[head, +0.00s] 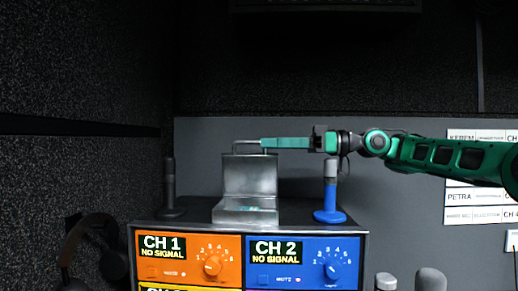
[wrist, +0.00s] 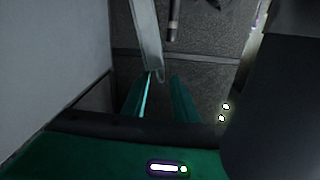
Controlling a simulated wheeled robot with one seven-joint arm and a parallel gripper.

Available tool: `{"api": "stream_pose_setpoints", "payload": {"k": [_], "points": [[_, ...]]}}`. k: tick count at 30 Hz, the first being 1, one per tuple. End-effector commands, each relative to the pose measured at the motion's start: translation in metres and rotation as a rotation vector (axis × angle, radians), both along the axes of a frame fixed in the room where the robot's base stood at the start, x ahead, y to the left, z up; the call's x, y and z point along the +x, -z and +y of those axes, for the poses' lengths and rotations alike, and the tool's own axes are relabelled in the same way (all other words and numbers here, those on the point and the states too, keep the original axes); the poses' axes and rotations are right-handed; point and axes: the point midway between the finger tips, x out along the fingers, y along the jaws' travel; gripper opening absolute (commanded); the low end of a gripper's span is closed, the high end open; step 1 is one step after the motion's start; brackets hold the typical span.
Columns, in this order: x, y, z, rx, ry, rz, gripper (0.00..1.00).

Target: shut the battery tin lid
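The battery tin (head: 245,211) is a silver metal box on top of the rack of channel panels in the head view. Its lid (head: 250,175) stands upright, open, at the back of the tin. A thin metal loop shows at the lid's top edge. My gripper (head: 264,143) is level with that top edge, its green fingers pointing left with their tips at the lid's upper right. In the wrist view my gripper (wrist: 161,78) has its fingers apart. A grey bar-like edge, probably the lid (wrist: 147,35), reaches down near the left finger; contact cannot be told.
A blue-based stand (head: 329,215) is right of the tin, below my gripper. A dark stand (head: 170,190) is to the left. The rack front has an orange CH 1 panel (head: 188,260) and a blue CH 2 panel (head: 303,262). Headphones (head: 90,240) hang at the lower left.

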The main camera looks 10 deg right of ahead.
Motion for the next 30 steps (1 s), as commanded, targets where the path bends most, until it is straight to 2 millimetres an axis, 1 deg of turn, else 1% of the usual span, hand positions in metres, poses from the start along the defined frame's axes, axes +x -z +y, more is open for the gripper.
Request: {"api": "stream_pose_setpoints", "payload": {"k": [1, 3, 9, 14, 22, 23, 24, 26, 30], "points": [[0.0, 0.001, -0.012, 0.0, 0.005, 0.0, 0.26], [-0.003, 0.001, -0.024, 0.0, 0.004, 0.0, 0.26], [-0.008, 0.001, -0.051, 0.0, 0.002, 0.001, 0.26], [-0.011, 0.001, -0.061, -0.001, 0.0, 0.001, 0.26], [-0.011, 0.001, -0.063, -0.001, 0.0, 0.002, 0.26], [-0.011, 0.001, -0.062, -0.001, -0.001, 0.002, 0.24], [-0.011, 0.001, -0.062, -0.001, -0.001, 0.002, 0.14], [-0.011, 0.001, -0.062, -0.002, 0.0, 0.002, 0.0], [-0.011, 0.002, -0.059, -0.002, -0.004, 0.002, 0.0]]}}
